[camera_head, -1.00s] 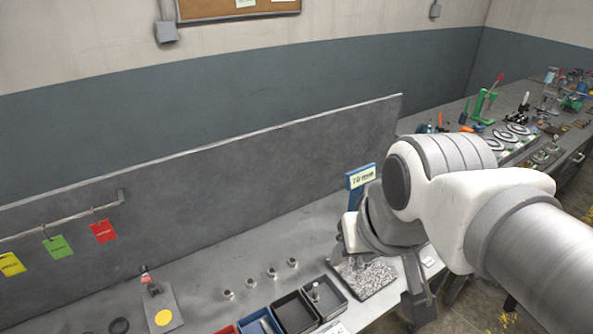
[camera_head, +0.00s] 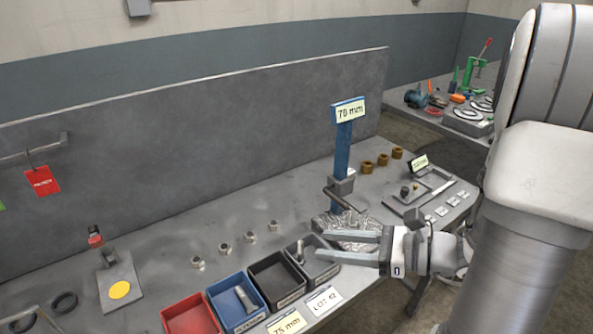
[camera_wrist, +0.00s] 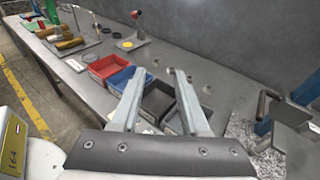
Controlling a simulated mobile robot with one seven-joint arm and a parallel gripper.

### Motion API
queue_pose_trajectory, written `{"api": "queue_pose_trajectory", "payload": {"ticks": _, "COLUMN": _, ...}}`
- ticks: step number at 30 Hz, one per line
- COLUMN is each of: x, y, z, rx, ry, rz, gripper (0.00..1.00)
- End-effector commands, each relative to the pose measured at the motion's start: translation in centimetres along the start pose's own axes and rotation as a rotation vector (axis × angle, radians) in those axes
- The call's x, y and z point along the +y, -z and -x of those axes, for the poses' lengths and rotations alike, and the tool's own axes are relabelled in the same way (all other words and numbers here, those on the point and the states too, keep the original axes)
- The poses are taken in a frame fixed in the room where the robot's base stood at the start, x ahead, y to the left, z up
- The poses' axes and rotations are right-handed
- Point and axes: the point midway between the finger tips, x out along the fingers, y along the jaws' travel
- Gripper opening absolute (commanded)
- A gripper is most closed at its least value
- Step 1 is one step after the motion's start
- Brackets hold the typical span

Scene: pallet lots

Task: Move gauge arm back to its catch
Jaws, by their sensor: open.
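The gauge stands on a speckled stone plate (camera_head: 343,226). Its blue post (camera_head: 343,150) carries a 70 mm sign (camera_head: 349,112). The gauge arm (camera_head: 343,197) sticks out from a grey block low on the post; a catch cannot be made out. In the wrist view the gauge arm (camera_wrist: 261,103) is at the right, beside the post and stone plate (camera_wrist: 239,127). My gripper (camera_head: 324,246) is open and empty, its fingers pointing left, in front of the gauge in the picture. In the wrist view my gripper (camera_wrist: 157,75) shows over the trays, left of the gauge.
Red (camera_head: 191,316), blue (camera_head: 218,297), black (camera_head: 266,271) and grey trays line the bench front. Several metal nuts (camera_head: 224,249) stand behind them. Brass bushings (camera_head: 382,159) stand right of the post. Red tag (camera_head: 42,181) hangs at the left.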

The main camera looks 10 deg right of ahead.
Motion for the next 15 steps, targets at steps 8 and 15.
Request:
{"api": "queue_pose_trajectory", "payload": {"ticks": 8, "x": -8.7, "y": 7.4, "z": 7.5, "rx": -0.228, "ry": 0.499, "rz": -0.245, "gripper": 0.45}}
{"api": "queue_pose_trajectory", "payload": {"ticks": 15, "x": -10.4, "y": 8.6, "z": 9.4, "rx": -0.269, "ry": 0.607, "rz": -0.274, "gripper": 0.45}}
